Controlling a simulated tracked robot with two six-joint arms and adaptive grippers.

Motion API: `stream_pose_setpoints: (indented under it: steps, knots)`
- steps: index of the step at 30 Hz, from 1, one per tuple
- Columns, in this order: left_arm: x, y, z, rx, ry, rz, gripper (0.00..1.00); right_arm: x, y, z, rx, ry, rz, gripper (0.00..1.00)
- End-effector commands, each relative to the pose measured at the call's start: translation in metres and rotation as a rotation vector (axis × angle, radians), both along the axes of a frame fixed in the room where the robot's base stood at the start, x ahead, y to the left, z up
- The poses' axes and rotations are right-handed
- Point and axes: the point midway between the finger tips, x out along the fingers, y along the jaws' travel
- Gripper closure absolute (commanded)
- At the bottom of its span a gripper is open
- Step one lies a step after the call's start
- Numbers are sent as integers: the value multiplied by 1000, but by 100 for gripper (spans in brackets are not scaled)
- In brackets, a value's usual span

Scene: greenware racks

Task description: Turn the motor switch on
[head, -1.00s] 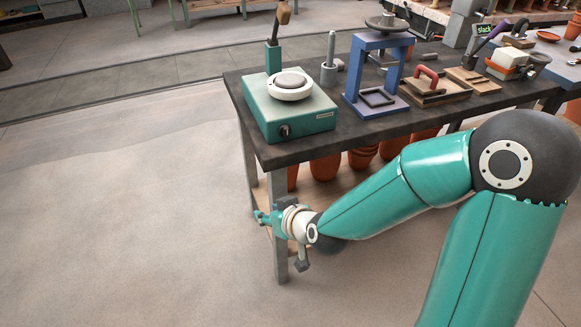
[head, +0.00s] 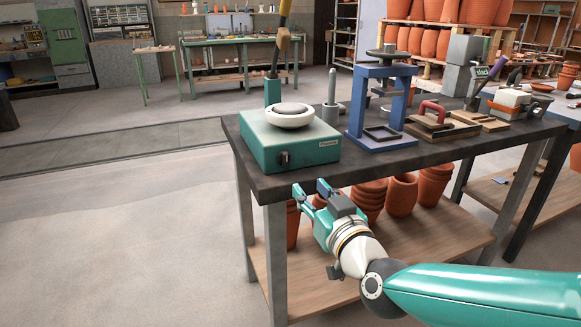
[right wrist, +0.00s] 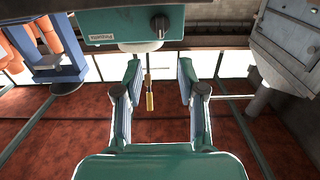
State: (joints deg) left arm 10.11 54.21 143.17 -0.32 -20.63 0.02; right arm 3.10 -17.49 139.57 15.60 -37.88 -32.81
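A teal box-shaped machine (head: 290,142) with a round white-rimmed disc (head: 290,115) on top stands at the near left corner of the dark table. The motor switch, a dark knob (head: 283,159), is on its front face; it also shows at the top of the right wrist view (right wrist: 159,22). I cannot tell its setting. My right gripper (head: 310,189) is open and empty, in front of the table edge, below and a little right of the knob, apart from it. In the right wrist view its fingers (right wrist: 160,80) are spread. My left gripper is out of view.
A blue press frame (head: 383,100), a grey peg stand (head: 332,105) and a red-handled block (head: 435,120) stand right of the machine on the table (head: 400,158). Clay pots (head: 402,195) fill the shelf below, near my right gripper. The floor left is clear.

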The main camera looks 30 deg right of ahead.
Motion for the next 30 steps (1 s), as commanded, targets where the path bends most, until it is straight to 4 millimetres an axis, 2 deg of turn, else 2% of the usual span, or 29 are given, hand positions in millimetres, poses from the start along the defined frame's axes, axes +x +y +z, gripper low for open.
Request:
stream_pose_setpoints:
  steps: [1,9,15,21,30]
  knots:
    - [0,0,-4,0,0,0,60,12,-3,-4,1,4,-1,60]
    - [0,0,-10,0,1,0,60,69,-17,-4,1,3,0,60]
    - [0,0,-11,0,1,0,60,101,-25,-2,1,2,-1,60]
    - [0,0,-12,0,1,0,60,117,-29,-2,2,3,0,60]
    - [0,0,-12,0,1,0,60,119,-29,-2,2,3,0,60]
